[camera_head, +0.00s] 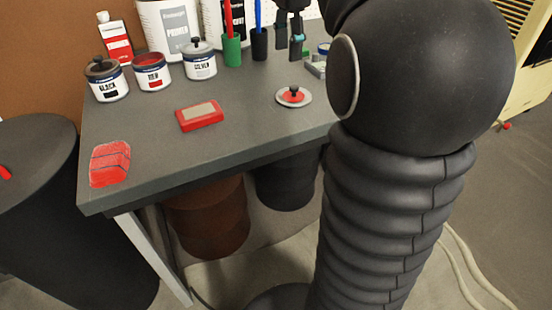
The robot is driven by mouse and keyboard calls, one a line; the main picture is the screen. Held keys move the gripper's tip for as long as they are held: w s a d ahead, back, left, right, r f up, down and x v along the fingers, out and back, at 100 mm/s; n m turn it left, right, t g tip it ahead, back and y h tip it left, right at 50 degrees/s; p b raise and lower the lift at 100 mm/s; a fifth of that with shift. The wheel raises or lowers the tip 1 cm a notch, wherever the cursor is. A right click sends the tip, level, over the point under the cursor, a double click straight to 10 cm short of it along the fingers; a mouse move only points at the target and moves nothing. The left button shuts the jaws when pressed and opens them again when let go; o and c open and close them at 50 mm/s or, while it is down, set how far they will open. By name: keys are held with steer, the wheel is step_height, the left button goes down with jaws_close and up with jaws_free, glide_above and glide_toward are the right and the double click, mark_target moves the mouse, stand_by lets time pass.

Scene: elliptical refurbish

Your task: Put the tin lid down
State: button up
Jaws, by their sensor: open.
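The tin lid (294,96) is a small round silver disc with a red centre and a black knob. It lies flat on the grey workbench (240,140), right of the middle. My gripper (290,50) is at the top of the view, above and behind the lid in the picture. Its fingers are apart and hold nothing; its upper part is cut off by the frame. The red tin (152,72) stands at the back left with no knobbed lid on it. Its top looks red.
A black tin (107,82) and a silver tin (200,61), both with knobbed lids, flank the red tin. Brush holders (231,50) stand close left of my gripper. A red block with a pale top (200,116) and a red wrapped item (110,164) lie nearer the front.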

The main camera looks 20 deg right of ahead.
steer(key=s+a+f+n+t, duration=0.2)
steer(key=s+a+f+n, duration=0.4)
steer(key=s+f+n, duration=0.2)
steer(key=s+a+f+n+t, duration=0.3)
steer(key=s+a+f+n, duration=0.2)
steer(key=s+f+n, duration=0.4)
steer(key=shift+s+a+f, duration=0.3)
steer(key=shift+s+a, duration=0.05)
steer(key=shift+s, duration=0.8)
